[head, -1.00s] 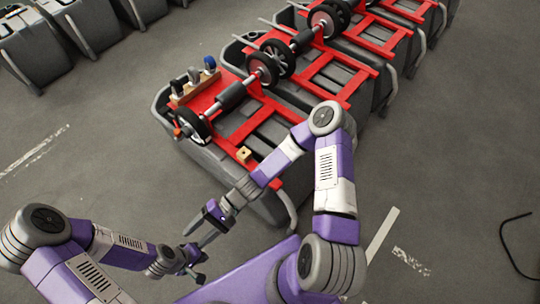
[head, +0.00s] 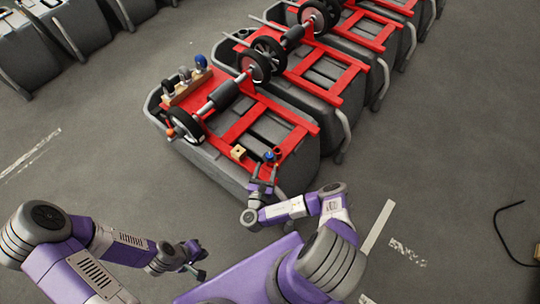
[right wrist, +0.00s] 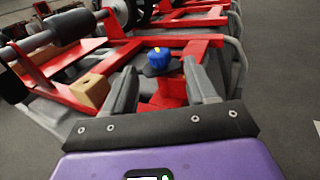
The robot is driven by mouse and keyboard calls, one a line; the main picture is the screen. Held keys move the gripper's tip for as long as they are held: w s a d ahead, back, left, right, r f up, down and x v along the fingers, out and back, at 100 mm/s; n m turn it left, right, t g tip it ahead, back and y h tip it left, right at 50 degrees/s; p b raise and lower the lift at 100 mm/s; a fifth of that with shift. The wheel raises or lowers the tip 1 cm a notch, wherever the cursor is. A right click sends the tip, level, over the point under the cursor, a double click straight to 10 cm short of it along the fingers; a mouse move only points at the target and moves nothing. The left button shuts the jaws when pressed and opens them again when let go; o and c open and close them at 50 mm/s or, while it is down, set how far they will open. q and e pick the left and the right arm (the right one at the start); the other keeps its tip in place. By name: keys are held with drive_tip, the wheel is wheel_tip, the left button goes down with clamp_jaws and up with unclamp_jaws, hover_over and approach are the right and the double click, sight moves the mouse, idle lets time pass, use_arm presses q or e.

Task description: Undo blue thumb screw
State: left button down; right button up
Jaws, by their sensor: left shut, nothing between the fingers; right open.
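The blue thumb screw (head: 269,155) sits at the near right corner of the red frame on the closest grey tank. In the right wrist view the blue knob (right wrist: 158,58) has a yellow mark on top and a dark collar below, above a red post. My right gripper (head: 262,178) is open on the near side of it. In the right wrist view its fingers (right wrist: 160,68) stand left and right of the screw, with gaps on both sides. My left gripper (head: 194,257) is shut and empty, low at the front left, well away from the tank.
A small wooden block (head: 238,152) sits on the red frame (head: 240,127), left of the screw; it also shows in the right wrist view (right wrist: 90,91). A wheeled axle (head: 222,95) and a rack (head: 185,93) with upright handles stand farther back. More tanks line up behind.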

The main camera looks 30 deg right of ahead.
sight(269, 158)
drive_tip(key=b+x, duration=0.2)
drive_tip(key=x, duration=0.4)
drive_tip(key=shift+w+d, duration=0.25)
drive_tip(key=shift+w, duration=0.05)
